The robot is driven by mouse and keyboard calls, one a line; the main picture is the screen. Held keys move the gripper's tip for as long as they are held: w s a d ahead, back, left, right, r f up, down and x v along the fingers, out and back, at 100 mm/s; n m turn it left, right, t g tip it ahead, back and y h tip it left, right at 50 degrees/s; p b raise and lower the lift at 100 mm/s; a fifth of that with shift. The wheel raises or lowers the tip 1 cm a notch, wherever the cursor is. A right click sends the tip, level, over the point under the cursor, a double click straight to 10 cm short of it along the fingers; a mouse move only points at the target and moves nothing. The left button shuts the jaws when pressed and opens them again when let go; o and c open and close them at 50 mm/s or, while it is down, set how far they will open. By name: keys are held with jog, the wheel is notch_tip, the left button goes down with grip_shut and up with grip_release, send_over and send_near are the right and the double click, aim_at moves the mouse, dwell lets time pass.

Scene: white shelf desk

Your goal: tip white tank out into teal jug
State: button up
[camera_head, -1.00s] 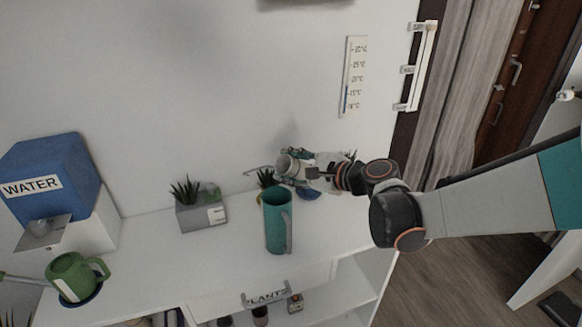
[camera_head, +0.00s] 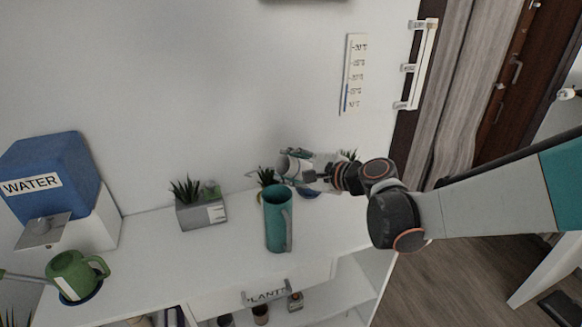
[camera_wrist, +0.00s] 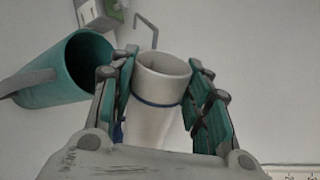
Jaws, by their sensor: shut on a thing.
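The teal jug (camera_head: 277,226) stands upright on the white desk, its open top facing up and its handle on the right. It also shows at the left of the wrist view (camera_wrist: 50,92). The white tank (camera_head: 284,164) is a cylinder with a blue band, seen between the fingers in the wrist view (camera_wrist: 158,108). My gripper (camera_head: 300,168) is shut on the tank, and its fingers press on both sides in the wrist view (camera_wrist: 164,85). In the head view the tank is tilted, its mouth towards the left, behind and slightly right of the jug, apart from it. Its contents are not visible.
A grey planter (camera_head: 201,214) stands left of the jug, and a small plant (camera_head: 266,176) is behind it. A blue saucer (camera_head: 309,194) lies below my gripper. The green mug (camera_head: 72,277) and blue water dispenser (camera_head: 52,165) are at the left. Desk between planter and mug is clear.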

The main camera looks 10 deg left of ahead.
jog(key=shift+s+a+f+n+t+h+b, duration=0.15)
jog(key=shift+f+n+t+h, duration=0.2)
jog(key=shift+n, duration=0.3)
jog(key=shift+s+a+f+n+t+h+b, duration=0.15)
jog(key=shift+f+n+t+h, duration=0.15)
jog(key=shift+n, duration=0.35)
dwell(2.1)
jog(key=shift+s+a+f+n+t+h, duration=0.1)
jog(key=shift+f+n+t+h, duration=0.2)
jog(key=shift+n, duration=0.4)
dwell(3.9)
